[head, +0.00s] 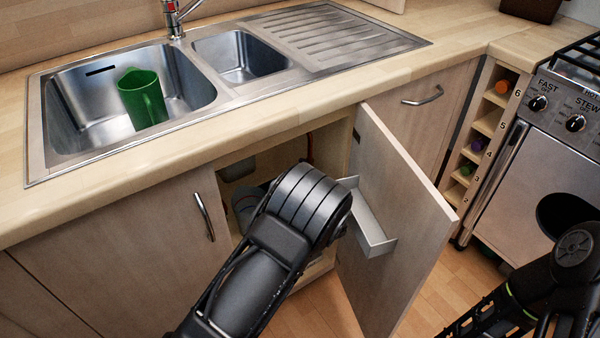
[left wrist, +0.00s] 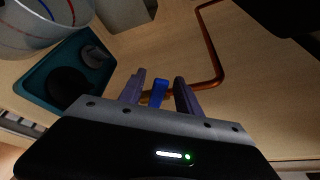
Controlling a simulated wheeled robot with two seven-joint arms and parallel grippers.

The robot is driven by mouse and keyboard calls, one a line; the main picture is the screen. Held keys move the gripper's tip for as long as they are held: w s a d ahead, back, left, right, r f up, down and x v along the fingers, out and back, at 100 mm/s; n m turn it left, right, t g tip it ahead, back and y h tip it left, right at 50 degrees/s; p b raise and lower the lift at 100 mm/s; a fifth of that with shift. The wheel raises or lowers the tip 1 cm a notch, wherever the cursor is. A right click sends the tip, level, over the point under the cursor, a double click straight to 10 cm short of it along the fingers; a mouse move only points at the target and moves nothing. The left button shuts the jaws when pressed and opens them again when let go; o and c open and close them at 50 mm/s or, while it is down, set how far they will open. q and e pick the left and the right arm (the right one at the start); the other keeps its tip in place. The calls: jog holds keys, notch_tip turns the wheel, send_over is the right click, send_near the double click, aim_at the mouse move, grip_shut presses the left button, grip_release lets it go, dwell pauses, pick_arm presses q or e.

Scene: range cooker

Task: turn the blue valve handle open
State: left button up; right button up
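In the left wrist view the blue valve handle (left wrist: 159,94) sits on a copper pipe (left wrist: 213,72) inside the cupboard. My left gripper (left wrist: 160,84) is open, with one finger on each side of the handle. A gap shows on both sides, and I cannot tell whether either finger touches it. In the head view my left arm reaches into the open cupboard under the sink, and its gripper and the valve handle are hidden behind the arm. My right arm shows at the lower right of the head view, but its gripper is out of view.
The open cupboard door (head: 388,220), with a white shelf (head: 372,222) on its inside, stands right of my left arm. A teal tray (left wrist: 65,80) and a whitish container (left wrist: 45,22) are left of the gripper. A green mug (head: 143,98) stands in the sink (head: 80,110).

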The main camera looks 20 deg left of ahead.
pick_arm(q)
jog(key=shift+d, duration=0.1)
jog(key=v, duration=0.7)
jog(key=shift+s+p, duration=0.35)
jog(key=shift+p, duration=0.05)
jog(key=shift+d, duration=0.1)
jog(key=shift+c, duration=0.4)
